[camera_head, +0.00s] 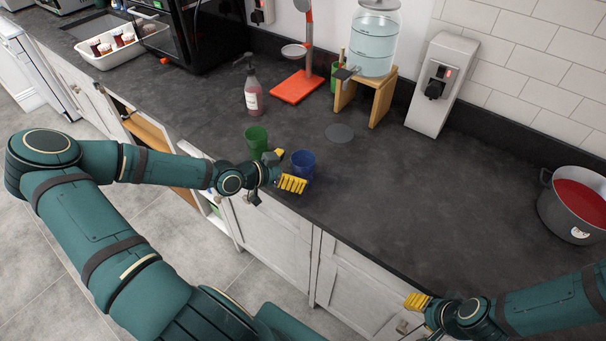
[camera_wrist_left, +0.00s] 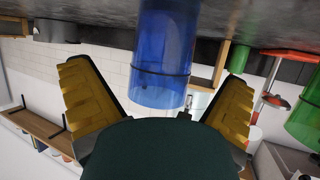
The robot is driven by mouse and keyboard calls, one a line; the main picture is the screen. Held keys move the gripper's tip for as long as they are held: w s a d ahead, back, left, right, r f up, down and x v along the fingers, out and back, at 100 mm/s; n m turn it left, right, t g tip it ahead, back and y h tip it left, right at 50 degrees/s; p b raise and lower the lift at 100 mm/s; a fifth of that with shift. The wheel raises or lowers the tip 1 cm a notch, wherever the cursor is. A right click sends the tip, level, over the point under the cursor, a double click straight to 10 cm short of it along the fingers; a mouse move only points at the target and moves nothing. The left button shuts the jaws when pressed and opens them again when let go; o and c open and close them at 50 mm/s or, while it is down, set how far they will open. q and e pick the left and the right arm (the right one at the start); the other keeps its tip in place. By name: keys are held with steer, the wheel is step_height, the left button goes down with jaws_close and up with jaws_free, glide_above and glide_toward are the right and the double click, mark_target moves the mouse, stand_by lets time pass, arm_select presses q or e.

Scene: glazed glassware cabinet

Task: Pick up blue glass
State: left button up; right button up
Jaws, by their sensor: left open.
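The blue glass (camera_head: 303,164) stands upright on the dark counter near its front edge. My left gripper (camera_head: 283,170) is low over that edge, just left of the glass, with its yellow-padded fingers apart. In the left wrist view, which is upside down, the blue glass (camera_wrist_left: 165,50) is large and lies in line with the gap between the two open fingers (camera_wrist_left: 158,75). Nothing is gripped. A green glass (camera_head: 256,141) stands just behind and left of the gripper. My right gripper (camera_head: 416,302) is at the lower right, partly hidden, its opening unclear.
A red stand (camera_head: 297,88), a soap bottle (camera_head: 253,92) and a water dispenser on a wooden stand (camera_head: 370,90) stand at the back. A grey pot with red contents (camera_head: 575,205) is far right. The counter right of the blue glass is clear.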

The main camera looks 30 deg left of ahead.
arm_select(q)
steer(key=shift+x, duration=1.7)
steer(key=shift+f, duration=0.1)
steer(key=c, duration=1.4)
